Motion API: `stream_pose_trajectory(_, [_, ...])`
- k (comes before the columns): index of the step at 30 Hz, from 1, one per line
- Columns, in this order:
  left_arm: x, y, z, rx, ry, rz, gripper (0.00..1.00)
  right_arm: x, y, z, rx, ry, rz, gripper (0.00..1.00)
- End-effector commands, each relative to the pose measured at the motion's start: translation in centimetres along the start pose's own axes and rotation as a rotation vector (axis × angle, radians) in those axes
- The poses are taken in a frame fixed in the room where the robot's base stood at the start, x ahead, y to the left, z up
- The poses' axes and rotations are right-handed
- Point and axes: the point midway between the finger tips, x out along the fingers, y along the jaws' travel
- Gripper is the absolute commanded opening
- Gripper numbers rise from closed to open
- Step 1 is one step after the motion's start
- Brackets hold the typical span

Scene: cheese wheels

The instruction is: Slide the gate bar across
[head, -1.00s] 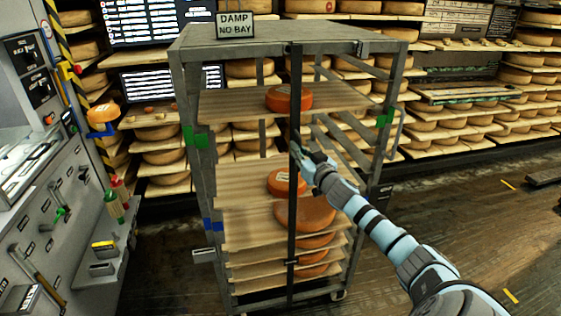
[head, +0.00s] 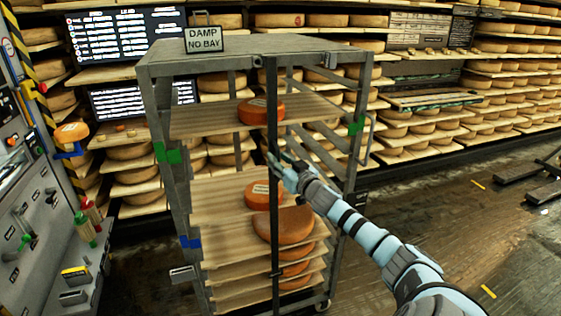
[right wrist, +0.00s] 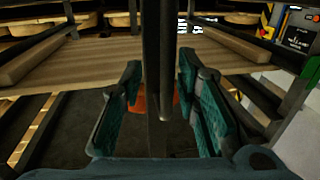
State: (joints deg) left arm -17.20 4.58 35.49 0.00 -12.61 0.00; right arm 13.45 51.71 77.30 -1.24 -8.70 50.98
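The gate bar (head: 273,220) is a dark upright bar across the front of the grey rack (head: 160,110), a little right of the middle of its opening. My right gripper (head: 275,165) is at the bar, at about mid-height of the rack. In the right wrist view the bar (right wrist: 158,50) stands between the two teal finger pads of my right gripper (right wrist: 160,100). The fingers look apart, with narrow gaps beside the bar; firm contact does not show. My left gripper is not in view.
Orange cheese wheels (head: 261,110) sit on the rack's wooden shelves behind the bar. A "DAMP NO BAY" sign (head: 203,39) stands on top. A control panel (head: 30,230) is at the left. Floor (head: 440,215) is clear at the right, with dark beams farther back.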

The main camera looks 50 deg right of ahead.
Motion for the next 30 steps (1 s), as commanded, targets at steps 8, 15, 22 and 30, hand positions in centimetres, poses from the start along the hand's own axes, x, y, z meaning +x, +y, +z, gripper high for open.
stream_pose_trajectory(8, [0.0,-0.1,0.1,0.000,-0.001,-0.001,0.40,0.0,0.2,-3.9,-0.002,0.004,0.000,0.29])
stream_pose_trajectory(15, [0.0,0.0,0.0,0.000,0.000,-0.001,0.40,-0.1,0.3,-9.2,0.000,0.002,0.003,0.29])
stream_pose_trajectory(22, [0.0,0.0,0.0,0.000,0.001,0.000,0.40,-0.1,0.3,-10.0,0.002,0.000,0.002,0.29])
stream_pose_trajectory(30, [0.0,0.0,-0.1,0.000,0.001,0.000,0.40,-0.1,0.3,-9.9,0.002,0.000,0.002,0.29])
